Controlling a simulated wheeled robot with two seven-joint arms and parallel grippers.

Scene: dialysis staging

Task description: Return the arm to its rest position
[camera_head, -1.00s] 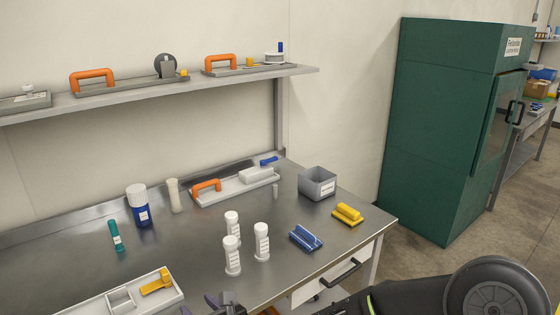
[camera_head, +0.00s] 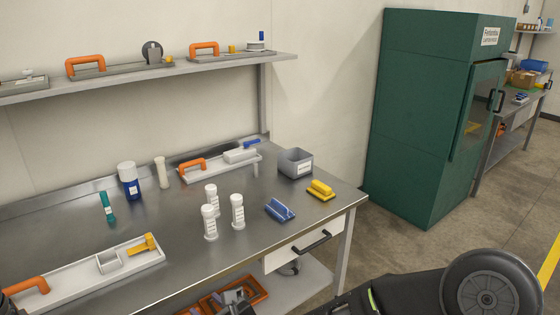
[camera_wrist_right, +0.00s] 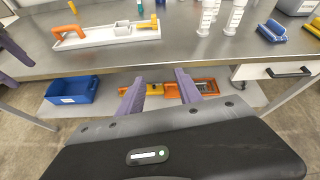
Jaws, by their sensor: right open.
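My right gripper (camera_head: 238,299) is low at the bottom of the head view, in front of the bench's front edge. In the right wrist view its two purple fingers (camera_wrist_right: 160,84) stand apart with nothing between them. Beyond them lies an orange tray (camera_wrist_right: 206,84) on the lower shelf. My right arm (camera_head: 375,297) reaches in from the lower right. Two purple fingers of my left gripper (camera_wrist_right: 12,64) show at the left edge of the wrist view, spread apart; the rest of it is cut off.
The steel bench (camera_head: 150,220) carries a white tray (camera_head: 75,283), several white bottles, a blue holder (camera_head: 280,209), a yellow holder (camera_head: 320,190) and a grey bin (camera_head: 296,163). A drawer (camera_head: 305,245) is under its right end. A blue bin (camera_wrist_right: 71,91) stands on the lower shelf. Floor at right is clear.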

